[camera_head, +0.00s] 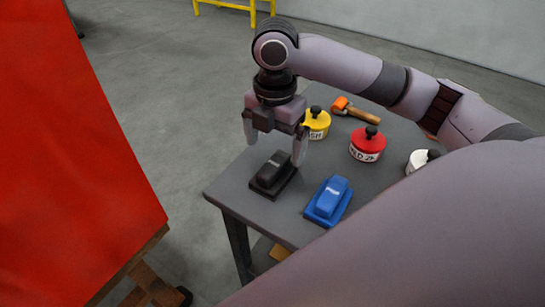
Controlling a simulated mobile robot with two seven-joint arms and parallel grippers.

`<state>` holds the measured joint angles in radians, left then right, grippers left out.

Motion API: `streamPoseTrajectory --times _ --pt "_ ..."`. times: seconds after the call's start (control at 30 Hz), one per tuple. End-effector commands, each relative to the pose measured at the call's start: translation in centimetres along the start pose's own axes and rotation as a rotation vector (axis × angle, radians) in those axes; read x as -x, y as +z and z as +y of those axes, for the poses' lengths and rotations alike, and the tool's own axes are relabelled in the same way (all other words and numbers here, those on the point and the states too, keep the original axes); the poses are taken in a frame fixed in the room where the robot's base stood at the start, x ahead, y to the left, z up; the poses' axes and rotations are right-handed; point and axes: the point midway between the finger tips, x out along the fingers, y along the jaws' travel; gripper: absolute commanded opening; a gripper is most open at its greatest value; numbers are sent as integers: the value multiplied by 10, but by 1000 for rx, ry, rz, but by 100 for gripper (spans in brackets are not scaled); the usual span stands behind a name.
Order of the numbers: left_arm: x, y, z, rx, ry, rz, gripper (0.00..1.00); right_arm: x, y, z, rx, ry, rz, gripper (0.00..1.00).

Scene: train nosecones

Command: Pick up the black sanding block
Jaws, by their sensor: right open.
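The black sanding block (272,175) lies on the grey table (237,192) near its left corner. My right gripper (275,150) points down just above and behind the block, with its two fingers apart. One finger is to the upper left of the block and the other is at its right side. The gripper is open and holds nothing. I cannot tell whether the right finger touches the block. My left gripper is not in view.
A blue sanding block (328,199) sits to the right of the black one. A yellow pot (316,125), a red pot (368,146), a wooden-handled roller (358,111) and a white item (416,161) stand farther back. A large red panel (70,160) is at left.

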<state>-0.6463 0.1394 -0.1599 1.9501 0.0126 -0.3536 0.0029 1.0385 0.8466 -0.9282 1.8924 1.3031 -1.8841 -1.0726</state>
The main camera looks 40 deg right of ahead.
Motion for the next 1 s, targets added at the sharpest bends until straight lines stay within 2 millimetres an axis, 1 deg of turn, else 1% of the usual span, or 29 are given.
streamPoseTrajectory --times 0.07,0.27,0.5,0.6,0.7,0.87,0.9,0.97,1.0 --pt "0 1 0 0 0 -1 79 -3 0 0 0 -1 0 99" --pt "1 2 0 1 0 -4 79 -23 -1 -1 0 -2 1 99" --pt "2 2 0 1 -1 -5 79 -58 -4 -1 -1 -2 1 99" --pt "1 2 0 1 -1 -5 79 -68 -3 -1 -1 -1 0 99" --pt "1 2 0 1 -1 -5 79 -72 -3 -1 0 0 0 99" --pt "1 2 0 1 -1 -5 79 -72 -3 -1 0 1 -1 99" --pt "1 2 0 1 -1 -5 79 -72 -3 -1 0 1 -1 96" --pt "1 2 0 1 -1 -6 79 -72 -3 -1 0 1 -1 76" --pt "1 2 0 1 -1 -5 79 -72 -3 -1 0 1 0 63"
